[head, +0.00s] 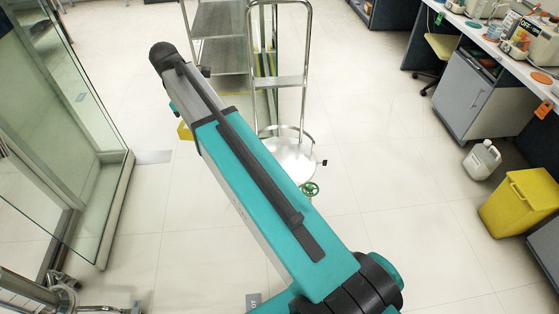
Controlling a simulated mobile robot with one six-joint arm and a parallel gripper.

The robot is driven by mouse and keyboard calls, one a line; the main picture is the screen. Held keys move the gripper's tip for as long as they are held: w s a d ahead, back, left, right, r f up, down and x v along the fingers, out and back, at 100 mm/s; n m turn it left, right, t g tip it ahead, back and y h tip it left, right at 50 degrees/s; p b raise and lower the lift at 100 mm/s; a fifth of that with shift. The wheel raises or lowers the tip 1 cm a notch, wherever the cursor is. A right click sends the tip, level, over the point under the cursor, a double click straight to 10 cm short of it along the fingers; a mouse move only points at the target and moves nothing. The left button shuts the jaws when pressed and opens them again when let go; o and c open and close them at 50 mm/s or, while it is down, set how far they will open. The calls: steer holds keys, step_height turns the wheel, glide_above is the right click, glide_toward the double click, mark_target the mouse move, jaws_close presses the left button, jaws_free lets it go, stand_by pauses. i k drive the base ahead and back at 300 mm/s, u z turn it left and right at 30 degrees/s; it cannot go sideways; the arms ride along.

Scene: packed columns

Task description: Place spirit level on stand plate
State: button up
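A round, pale plate (292,158) with a raised rim shows just right of my arm, at the foot of a tall metal hoop frame (307,55). It looks like the stand plate, though I cannot be sure. Its left part is hidden by my arm, and no spirit level can be made out on the part that shows. A small yellow piece (184,131) shows at my arm's left edge, too little of it to name. I cannot identify the spirit level. My teal and grey arm crosses the middle of the view; my gripper is not in view.
A glass-panelled cabinet (112,160) stands at left, with metal pipework (62,298) below. A green handwheel (310,189) is near the plate. At right are a cluttered bench, a yellow bin (518,202) and a white jug (482,160). The tiled floor (400,190) between is clear.

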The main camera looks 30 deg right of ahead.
mark_target(282, 163)
steer(key=i, duration=0.9)
steer(key=z, duration=0.05)
